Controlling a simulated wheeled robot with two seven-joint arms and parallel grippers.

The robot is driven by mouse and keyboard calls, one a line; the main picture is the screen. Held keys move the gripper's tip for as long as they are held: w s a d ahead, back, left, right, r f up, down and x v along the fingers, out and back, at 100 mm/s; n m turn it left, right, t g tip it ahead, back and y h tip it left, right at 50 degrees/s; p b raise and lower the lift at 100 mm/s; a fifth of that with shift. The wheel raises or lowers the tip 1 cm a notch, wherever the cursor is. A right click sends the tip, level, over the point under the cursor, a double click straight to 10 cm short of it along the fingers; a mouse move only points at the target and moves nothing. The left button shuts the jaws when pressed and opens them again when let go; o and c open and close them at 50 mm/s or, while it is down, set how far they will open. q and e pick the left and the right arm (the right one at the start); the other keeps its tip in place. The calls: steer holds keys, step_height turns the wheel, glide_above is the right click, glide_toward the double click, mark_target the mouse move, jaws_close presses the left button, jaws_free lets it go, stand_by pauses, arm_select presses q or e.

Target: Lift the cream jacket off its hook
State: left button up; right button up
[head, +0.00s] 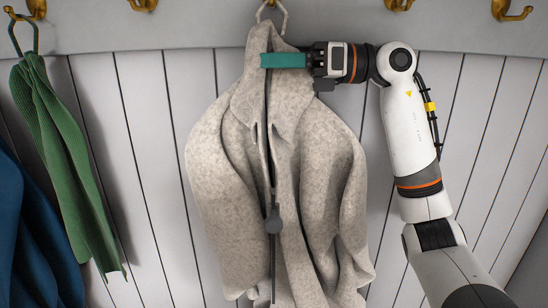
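The cream jacket (217,160) hangs in the middle of the head view, with a dark zip down its front. Its grey loop (284,13) is around a brass hook (269,3) at the top edge. My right gripper (284,60) comes in from the right at the collar, just below the hook. One teal finger lies across the front of the collar. The other finger is hidden, so I cannot tell whether the gripper is closed on the cloth. My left gripper is not in view.
A green scarf (62,150) hangs by a loop at the left, with a blue garment (35,245) at the left edge. More brass hooks, such as one at the right (510,10), line the grey rail (200,25). White panelling is bare between scarf and jacket.

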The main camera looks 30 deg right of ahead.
steer(key=shift+s+r, duration=0.1)
steer(key=shift+r, duration=0.05)
steer(key=shift+s+a+r+p, duration=0.2)
steer(key=shift+s+r+p, duration=0.1)
steer(key=shift+r, duration=0.15)
steer(key=s+a+r+p, duration=0.1)
steer(key=s+a+r, duration=0.2)
steer(key=s, duration=0.3)
steer(key=s+a+r+p, duration=0.1)
steer(key=s+a+r, duration=0.1)
steer(key=s+r, duration=0.2)
steer(key=shift+s+a, duration=0.4)
steer(key=shift+s, duration=0.55)
